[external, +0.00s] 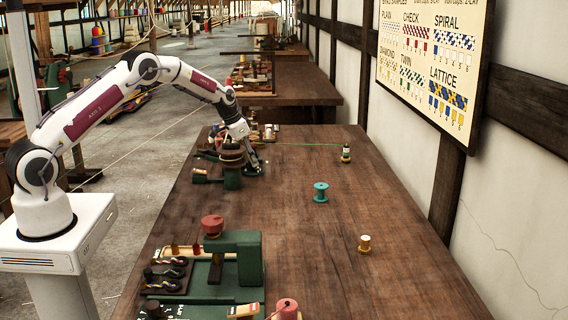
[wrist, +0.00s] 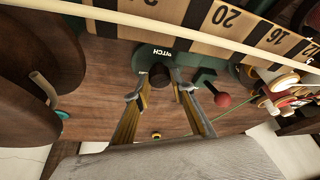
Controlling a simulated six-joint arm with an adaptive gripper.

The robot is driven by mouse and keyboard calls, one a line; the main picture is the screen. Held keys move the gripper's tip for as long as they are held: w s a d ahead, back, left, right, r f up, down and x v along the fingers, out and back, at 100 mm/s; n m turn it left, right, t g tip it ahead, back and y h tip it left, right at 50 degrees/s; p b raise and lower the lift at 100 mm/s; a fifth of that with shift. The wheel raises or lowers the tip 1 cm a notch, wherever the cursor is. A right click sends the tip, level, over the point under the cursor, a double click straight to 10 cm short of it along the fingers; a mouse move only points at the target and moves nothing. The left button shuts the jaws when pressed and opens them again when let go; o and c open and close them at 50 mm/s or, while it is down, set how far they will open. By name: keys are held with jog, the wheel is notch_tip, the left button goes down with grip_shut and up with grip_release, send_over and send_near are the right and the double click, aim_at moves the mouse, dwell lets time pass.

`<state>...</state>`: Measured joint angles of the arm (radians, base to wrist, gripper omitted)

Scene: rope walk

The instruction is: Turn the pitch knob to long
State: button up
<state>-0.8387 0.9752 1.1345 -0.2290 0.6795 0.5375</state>
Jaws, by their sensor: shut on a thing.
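The pitch knob (wrist: 160,75) is a small dark brown knob on a green base lettered PITCH, in the upper middle of the wrist view. My gripper (wrist: 161,92) has its two fingers on either side of the knob, shut on it. In the external view my gripper (external: 254,163) is low at the far left of the long table, just right of a green stand with a dark round top (external: 231,155). The knob is too small to make out there. No mark reading long is legible, so I cannot tell the knob's setting.
A numbered scale board (wrist: 225,22) and a pale rod or cord (wrist: 200,38) cross above the knob. A red ball-ended lever (wrist: 222,99) is close at right. Large brown discs (wrist: 50,55) stand at left.

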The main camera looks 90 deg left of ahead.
jog(key=shift+n+y, duration=0.4)
jog(key=shift+n, duration=0.8)
jog(key=o, duration=1.1)
jog(key=shift+g, duration=0.3)
jog(key=shift+r, duration=0.1)
jog(key=v, duration=0.7)
jog(key=shift+r, duration=0.35)
jog(key=shift+s+d, duration=0.1)
jog(key=shift+s, duration=0.05)
